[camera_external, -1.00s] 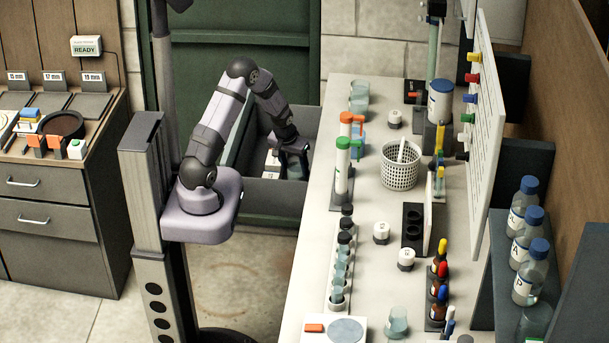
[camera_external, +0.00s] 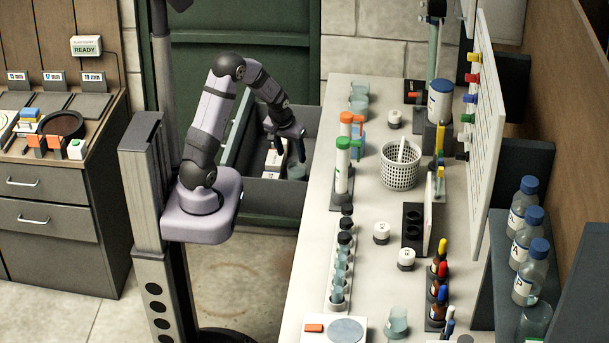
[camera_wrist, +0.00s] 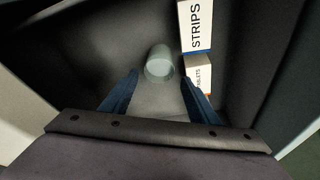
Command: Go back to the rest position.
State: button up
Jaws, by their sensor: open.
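My gripper (camera_external: 287,146) is open and empty above the open grey drawer (camera_external: 268,194) in the external view. In the wrist view my gripper (camera_wrist: 159,92) shows its two blue fingers spread apart. A pale translucent cup (camera_external: 297,171) stands in the drawer below the fingers. The cup also shows in the wrist view (camera_wrist: 159,66), beyond the fingertips and apart from them. White boxes (camera_external: 273,160) stand in the drawer beside the cup; the wrist view shows one marked STRIPS (camera_wrist: 195,27) and one marked TABLETS (camera_wrist: 199,76).
A white bench (camera_external: 378,185) right of the drawer carries a white basket (camera_external: 400,167), tubes in racks and small jars. The floor (camera_external: 255,275) in front of the drawer is clear.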

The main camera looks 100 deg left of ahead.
jog(key=shift+d, duration=0.1)
jog(key=w+d+r+m+h+p, duration=0.1)
jog(key=d+r+m+p, duration=0.3)
jog(key=d, duration=0.9)
jog(key=d+r+m+g+h+p, duration=0.15)
jog(key=d+r+m, duration=0.35)
jog(key=d, duration=0.8)
jog(key=w+d+r+m+h+p, duration=0.1)
jog(key=d+r+m+p, duration=0.35)
jog(key=d, duration=0.85)
notch_tip(320, 180, down, 23)
jog(key=b, duration=2.4)
jog(key=shift+f, duration=0.2)
